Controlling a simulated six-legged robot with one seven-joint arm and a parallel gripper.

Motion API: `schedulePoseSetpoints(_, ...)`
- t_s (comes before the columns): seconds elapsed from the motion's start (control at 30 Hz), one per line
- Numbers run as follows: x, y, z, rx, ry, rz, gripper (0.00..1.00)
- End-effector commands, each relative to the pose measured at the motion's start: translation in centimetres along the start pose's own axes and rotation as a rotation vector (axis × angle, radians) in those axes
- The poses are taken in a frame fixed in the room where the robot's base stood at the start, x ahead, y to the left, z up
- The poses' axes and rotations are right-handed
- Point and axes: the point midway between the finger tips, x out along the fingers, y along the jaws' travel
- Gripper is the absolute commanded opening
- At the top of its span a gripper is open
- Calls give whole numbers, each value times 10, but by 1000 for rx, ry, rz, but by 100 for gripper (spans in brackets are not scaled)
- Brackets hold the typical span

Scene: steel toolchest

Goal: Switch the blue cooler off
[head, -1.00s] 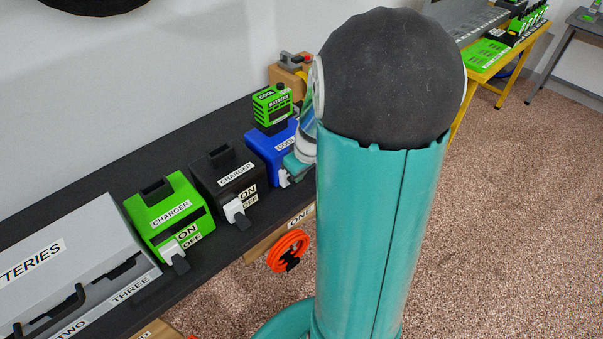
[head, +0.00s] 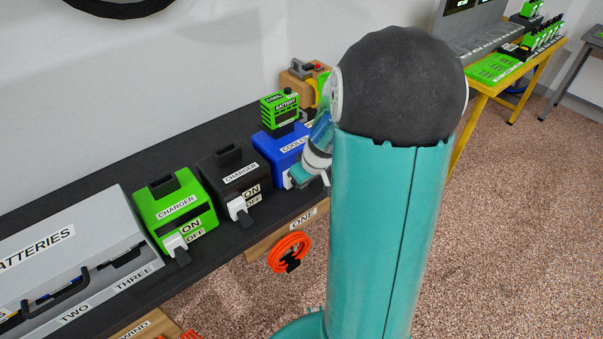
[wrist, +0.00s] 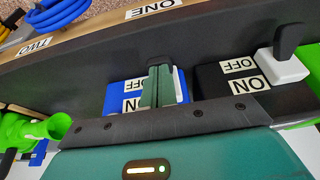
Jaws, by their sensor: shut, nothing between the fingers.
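The blue cooler (head: 274,146) stands on the black shelf with a green battery (head: 281,110) on top. In the wrist view my gripper (wrist: 159,76) is shut and empty, in front of the cooler's switch. A black lever tip (wrist: 158,60) shows just past the fingertips. I cannot tell if they touch, nor the switch's exact position.
A green charger (head: 173,208) and a grey batteries case (head: 90,250) stand further left. An orange coiled hose (head: 289,252) hangs below the shelf edge.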

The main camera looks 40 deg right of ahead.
Motion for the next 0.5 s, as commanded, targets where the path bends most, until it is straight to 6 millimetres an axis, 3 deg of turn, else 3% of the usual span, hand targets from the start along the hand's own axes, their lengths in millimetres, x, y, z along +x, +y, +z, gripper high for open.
schedulePoseSetpoints(0.5,12,0,10,0,0,1,0)
